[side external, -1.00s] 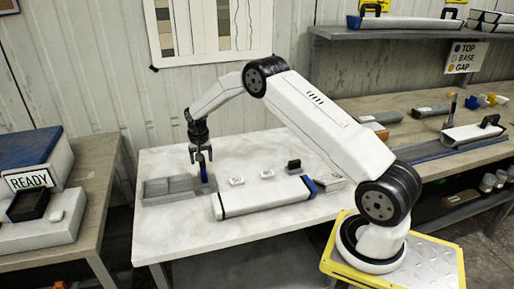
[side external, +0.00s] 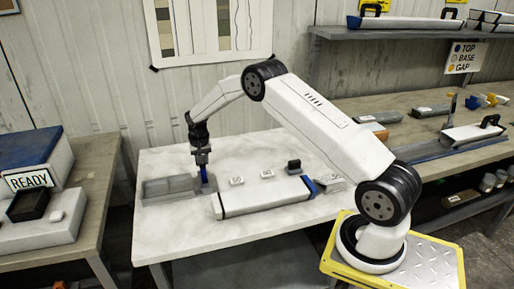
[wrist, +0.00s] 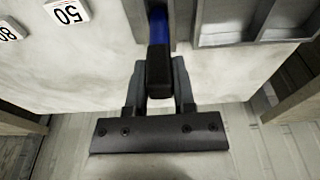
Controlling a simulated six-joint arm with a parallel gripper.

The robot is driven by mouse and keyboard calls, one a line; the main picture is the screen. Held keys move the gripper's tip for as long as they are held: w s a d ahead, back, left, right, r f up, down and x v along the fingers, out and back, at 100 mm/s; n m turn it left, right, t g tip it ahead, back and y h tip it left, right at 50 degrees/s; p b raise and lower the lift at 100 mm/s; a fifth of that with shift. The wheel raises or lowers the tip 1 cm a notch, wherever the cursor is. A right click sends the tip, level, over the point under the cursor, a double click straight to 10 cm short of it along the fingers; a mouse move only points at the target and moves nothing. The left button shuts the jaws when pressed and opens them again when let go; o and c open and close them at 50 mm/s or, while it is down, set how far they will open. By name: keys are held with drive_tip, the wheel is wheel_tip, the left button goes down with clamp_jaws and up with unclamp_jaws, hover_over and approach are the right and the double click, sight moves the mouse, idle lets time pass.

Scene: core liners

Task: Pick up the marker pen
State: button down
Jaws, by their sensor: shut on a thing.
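The marker pen (side external: 204,175) is blue with a dark end and stands roughly upright at the right end of a grey tray (side external: 168,193). In the wrist view its blue body (wrist: 157,27) and black end (wrist: 159,70) show between my fingers. My gripper (side external: 202,160) points down over it from above. In the wrist view my gripper (wrist: 159,88) has its two fingers closed on the black end of the pen. The lower end of the pen is hard to make out beside the tray.
Two small white number tags (side external: 237,181) lie right of the pen. A long white core liner (side external: 264,197) with a blue end lies in front, and a small black block (side external: 294,166) stands behind it. The front of the white table is clear.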

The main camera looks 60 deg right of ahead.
drive_tip(key=shift+r, duration=0.15)
drive_tip(key=shift+r, duration=0.85)
drive_tip(key=s+a+r, duration=0.3)
drive_tip(key=s+r, duration=0.8)
drive_tip(key=s, duration=0.2)
drive_tip(key=shift+s+a, duration=0.25)
drive_tip(key=shift+a, duration=0.15)
drive_tip(key=s+d+f, duration=0.1)
drive_tip(key=s+d, duration=0.4)
drive_tip(key=s, duration=0.5)
drive_tip(key=shift+s+d+f, duration=0.2)
drive_tip(key=shift+s+d, duration=0.1)
drive_tip(key=shift+d, duration=0.05)
